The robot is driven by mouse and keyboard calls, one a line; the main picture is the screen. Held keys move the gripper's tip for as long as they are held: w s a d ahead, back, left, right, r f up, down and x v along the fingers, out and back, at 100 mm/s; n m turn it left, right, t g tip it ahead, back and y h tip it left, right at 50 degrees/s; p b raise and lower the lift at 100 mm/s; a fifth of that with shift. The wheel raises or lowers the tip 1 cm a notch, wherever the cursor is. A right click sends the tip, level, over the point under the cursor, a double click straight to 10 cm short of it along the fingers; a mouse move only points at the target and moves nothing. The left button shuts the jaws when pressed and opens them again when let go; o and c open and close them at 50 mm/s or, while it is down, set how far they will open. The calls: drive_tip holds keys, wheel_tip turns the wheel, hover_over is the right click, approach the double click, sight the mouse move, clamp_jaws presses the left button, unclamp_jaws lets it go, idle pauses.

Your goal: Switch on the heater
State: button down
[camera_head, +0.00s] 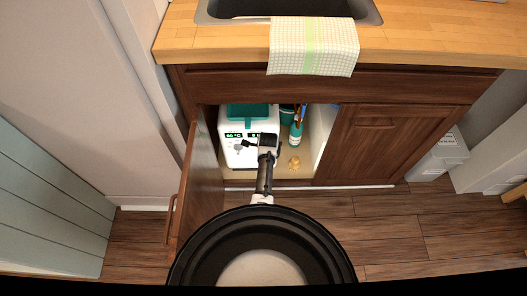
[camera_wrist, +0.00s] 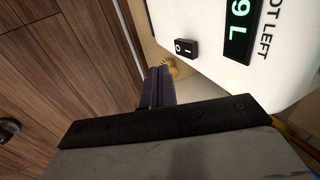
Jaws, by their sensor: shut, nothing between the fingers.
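The heater (camera_head: 235,152) is a white box with lit green displays, inside the open cabinet under the counter. In the wrist view its white front (camera_wrist: 215,70) fills the upper right, with a green display (camera_wrist: 240,28) reading beside the text "OT LEFT". A small black rocker switch (camera_wrist: 186,48) marked O and I sits on this front. I cannot tell which side is pressed. My gripper (camera_wrist: 163,71) is shut and empty, its dark fingertips just below and left of the switch in the picture, apparently apart from it. In the head view my gripper (camera_head: 268,141) covers part of the heater's right side.
The open cabinet door (camera_head: 196,185) stands left of my arm; the right door (camera_head: 375,145) is closed. A teal bottle (camera_head: 296,134) and a small yellowish object (camera_head: 294,163) are right of the heater. A checked towel (camera_head: 313,45) hangs over the counter edge (camera_head: 220,48).

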wheel_tip(320, 180, up, 10)
drive_tip(key=shift+s+f, duration=0.2)
drive_tip(key=shift+s, duration=0.1)
idle(0.5)
